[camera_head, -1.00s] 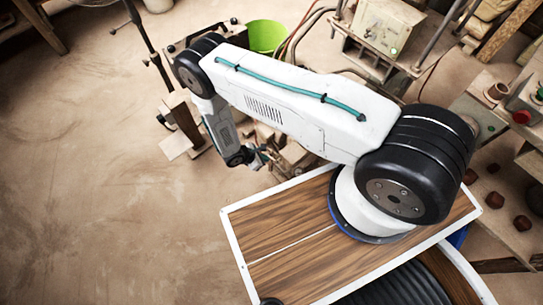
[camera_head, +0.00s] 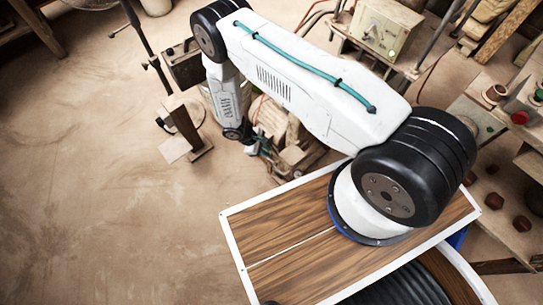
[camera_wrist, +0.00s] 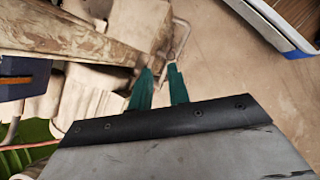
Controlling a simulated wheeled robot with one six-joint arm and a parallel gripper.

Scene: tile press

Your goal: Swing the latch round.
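My gripper (camera_wrist: 160,68) shows in the wrist view as two teal fingers with a gap between their tips. A thin bent metal rod (camera_wrist: 182,32), which may be the latch, lies just beyond the tips. Its lower end comes close to the gap; I cannot tell whether it touches a finger or reaches between them. In the head view my gripper (camera_head: 266,147) is small and partly hidden under my arm. It is beside a block-like wood and metal fixture (camera_head: 295,155). The latch cannot be made out there.
A wooden beam (camera_wrist: 70,32) crosses the upper left of the wrist view. A small stand (camera_head: 187,130) is left of my gripper. A control box (camera_head: 385,27) with a green light stands on a bench behind. Floor at the left (camera_head: 80,200) is clear.

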